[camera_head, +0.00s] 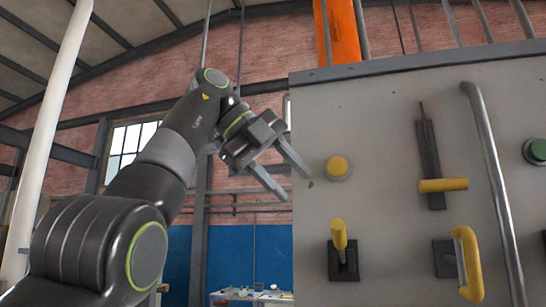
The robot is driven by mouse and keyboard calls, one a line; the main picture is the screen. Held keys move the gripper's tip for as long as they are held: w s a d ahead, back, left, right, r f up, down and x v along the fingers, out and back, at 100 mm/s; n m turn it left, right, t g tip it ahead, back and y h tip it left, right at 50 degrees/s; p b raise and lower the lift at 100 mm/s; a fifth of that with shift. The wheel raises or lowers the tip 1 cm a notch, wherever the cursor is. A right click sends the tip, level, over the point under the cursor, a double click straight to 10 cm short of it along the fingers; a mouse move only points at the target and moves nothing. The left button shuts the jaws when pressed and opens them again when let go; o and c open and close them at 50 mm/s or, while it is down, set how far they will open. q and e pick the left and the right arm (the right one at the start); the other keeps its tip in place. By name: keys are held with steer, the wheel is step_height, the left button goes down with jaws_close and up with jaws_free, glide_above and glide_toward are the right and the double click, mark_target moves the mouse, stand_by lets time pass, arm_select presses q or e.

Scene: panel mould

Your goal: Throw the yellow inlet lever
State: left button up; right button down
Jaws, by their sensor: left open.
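A grey panel (390,130) fills the right side. On it, a short yellow-handled lever (339,235) stands up from a black base at the lower left. No label shows which is the inlet lever. My left gripper (296,186) is open and empty at the panel's left edge, above and left of the short lever, apart from it. My right gripper is out of view.
A round yellow button (338,167) is just right of my left gripper. A cluttered table (245,297) stands behind, below.

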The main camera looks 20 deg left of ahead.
arm_select(q)
steer(key=p+v, duration=0.1)
steer(key=v, duration=0.2)
steer(key=shift+a, duration=0.1)
stand_by(0.5)
